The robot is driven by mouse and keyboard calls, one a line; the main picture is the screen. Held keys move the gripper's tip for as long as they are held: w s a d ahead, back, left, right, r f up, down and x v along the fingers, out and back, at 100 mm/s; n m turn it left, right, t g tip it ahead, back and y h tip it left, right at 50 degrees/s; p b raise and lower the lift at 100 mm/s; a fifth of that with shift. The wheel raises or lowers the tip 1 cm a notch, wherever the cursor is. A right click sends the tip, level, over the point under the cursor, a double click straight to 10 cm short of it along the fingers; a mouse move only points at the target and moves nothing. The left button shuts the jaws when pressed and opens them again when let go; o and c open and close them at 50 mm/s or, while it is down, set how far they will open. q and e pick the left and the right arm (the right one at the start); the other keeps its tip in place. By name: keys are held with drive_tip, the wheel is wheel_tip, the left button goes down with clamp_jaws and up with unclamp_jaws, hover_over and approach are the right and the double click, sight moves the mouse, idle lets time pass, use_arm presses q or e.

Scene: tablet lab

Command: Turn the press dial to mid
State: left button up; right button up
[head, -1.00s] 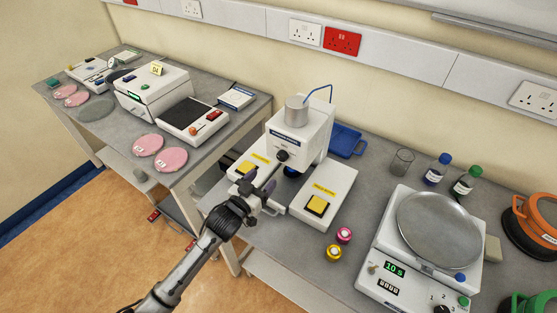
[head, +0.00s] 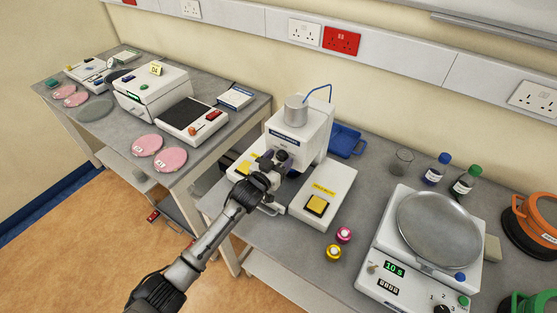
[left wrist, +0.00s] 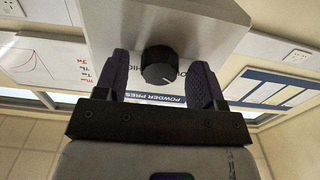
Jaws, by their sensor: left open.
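The powder press (head: 301,143) is a white machine with a grey cylinder on top and yellow buttons on its base. In the head view the dial is hidden or hard to make out behind my gripper. My left gripper (head: 275,160) is at the press front, open, its fingers on either side of the dial; in the left wrist view (left wrist: 162,85) gaps show between dial and fingers. My right gripper is not in view.
A blue tray (head: 346,141) stands behind the press. A pink-topped and a yellow-topped pot (head: 334,253) stand in front. A white machine with a round metal plate (head: 438,228) is to the right. Another bench with pink discs (head: 147,145) is to the left.

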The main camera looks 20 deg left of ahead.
use_arm(q)
drive_tip(key=c, duration=0.9)
drive_tip(key=shift+m, duration=0.3)
drive_tip(key=shift+m+p, duration=0.35)
drive_tip(key=shift+m, duration=0.65)
drive_tip(key=m, duration=0.3)
drive_tip(key=shift+m, duration=0.3)
drive_tip(key=m, duration=0.4)
drive_tip(key=shift+p, duration=0.4)
drive_tip(key=shift+m, duration=0.9)
